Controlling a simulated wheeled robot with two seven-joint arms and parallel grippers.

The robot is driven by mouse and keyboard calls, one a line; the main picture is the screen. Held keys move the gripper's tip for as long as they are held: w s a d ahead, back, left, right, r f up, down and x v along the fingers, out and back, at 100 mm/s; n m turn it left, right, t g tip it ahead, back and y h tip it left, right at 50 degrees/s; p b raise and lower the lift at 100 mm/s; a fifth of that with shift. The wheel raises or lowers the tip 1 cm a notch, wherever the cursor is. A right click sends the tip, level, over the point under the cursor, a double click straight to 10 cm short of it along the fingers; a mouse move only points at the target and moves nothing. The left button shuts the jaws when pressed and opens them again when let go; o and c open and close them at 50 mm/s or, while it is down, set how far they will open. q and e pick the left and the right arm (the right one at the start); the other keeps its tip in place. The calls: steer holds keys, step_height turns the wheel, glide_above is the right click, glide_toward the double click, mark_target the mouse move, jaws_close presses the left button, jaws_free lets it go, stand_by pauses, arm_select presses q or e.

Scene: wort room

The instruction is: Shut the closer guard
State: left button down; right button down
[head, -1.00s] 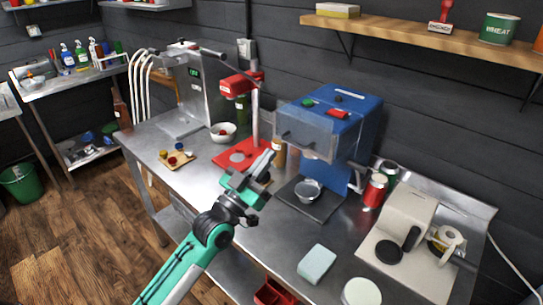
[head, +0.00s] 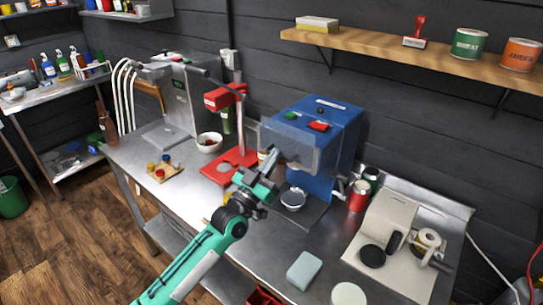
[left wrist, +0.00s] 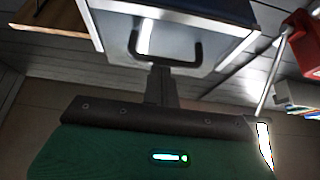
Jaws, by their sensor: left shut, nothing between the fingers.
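The closer is a blue machine (head: 342,125) in the middle of the steel bench. Its clear guard (head: 287,140) sticks out from the upper front, raised, with the space below uncovered. A silver cup (head: 293,198) stands below on the dark base. My left gripper (head: 268,160) is shut and empty at the guard's front left. In the left wrist view the fingers (left wrist: 161,80) point at the guard's dark handle (left wrist: 166,60), seeming to reach its lower bar; I cannot tell if they touch. My right gripper is not in view.
A red stand (head: 234,155) stands left of the closer, with a white bowl (head: 209,142) and a small wooden board (head: 163,172) beyond. A red can (head: 359,196) is close on the right. A pale block (head: 304,270) lies on the front of the bench.

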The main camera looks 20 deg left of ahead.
arm_select(q)
step_height(320, 180, down, 12)
steer(key=b, duration=0.8)
